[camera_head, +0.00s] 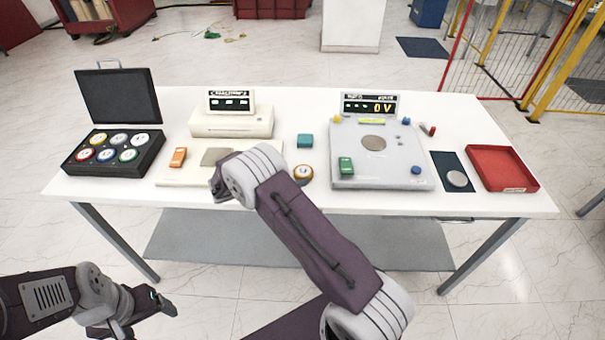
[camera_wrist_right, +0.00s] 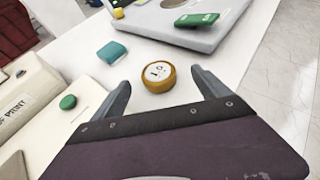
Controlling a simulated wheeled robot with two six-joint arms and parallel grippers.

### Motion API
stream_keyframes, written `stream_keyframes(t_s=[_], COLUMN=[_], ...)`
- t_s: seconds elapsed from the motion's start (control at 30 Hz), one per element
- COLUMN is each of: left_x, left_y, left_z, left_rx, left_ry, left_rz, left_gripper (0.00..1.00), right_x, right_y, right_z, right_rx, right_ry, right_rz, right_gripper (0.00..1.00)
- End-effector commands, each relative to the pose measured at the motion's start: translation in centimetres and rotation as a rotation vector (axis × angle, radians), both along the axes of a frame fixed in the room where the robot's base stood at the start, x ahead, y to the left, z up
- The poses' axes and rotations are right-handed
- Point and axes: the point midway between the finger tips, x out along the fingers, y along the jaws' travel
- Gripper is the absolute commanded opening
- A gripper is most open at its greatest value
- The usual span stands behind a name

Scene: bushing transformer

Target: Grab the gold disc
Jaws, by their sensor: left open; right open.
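The gold disc (camera_head: 303,173), with a pale marked top, lies on the white table near its front edge. In the right wrist view the gold disc (camera_wrist_right: 158,77) shows just beyond and between the fingertips, not touched by them. My right gripper (camera_wrist_right: 160,90) is open and empty, pointing at the disc. In the head view the right gripper (camera_head: 222,186) is mostly hidden by its own wrist, to the left of the disc. My left gripper (camera_head: 150,305) is open and empty, low in front of the table at the left.
A teal block (camera_head: 305,141) lies behind the disc. A grey instrument panel (camera_head: 410,150) stands to the right, a cream device (camera_head: 232,123) behind left. An open black case (camera_head: 110,165) with several coloured discs is far left. A red tray (camera_head: 503,166) is far right.

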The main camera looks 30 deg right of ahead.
Motion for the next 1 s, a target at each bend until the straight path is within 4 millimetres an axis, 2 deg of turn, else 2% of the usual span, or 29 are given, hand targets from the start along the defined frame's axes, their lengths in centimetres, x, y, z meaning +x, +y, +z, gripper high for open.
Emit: stream_keyframes(t_s=[0.3, 0.57, 0.87, 1.0], left_x=[0.0, 0.0, 0.0, 0.0], left_y=[0.0, 0.0, 0.0, 0.0], left_z=[1.1, 1.1, 1.1, 1.1], left_rx=[0.0, 0.0, 0.0, 0.0], left_ry=[0.0, 0.0, 0.0, 0.0], left_rz=[0.0, 0.0, 0.0, 0.0], left_gripper=[0.78, 0.78, 0.78, 0.78], right_x=[1.2, 1.4, 1.4, 1.4], right_y=[-3.9, -4.3, -4.3, -4.3], right_z=[-2.2, -2.6, -2.5, -2.5], right_rx=[-0.001, 0.001, 0.0, -0.001], right_ry=[-0.001, -0.002, -0.002, -0.002], right_rz=[-0.003, -0.001, -0.001, -0.001], right_gripper=[0.87, 0.87, 0.06, 0.04])
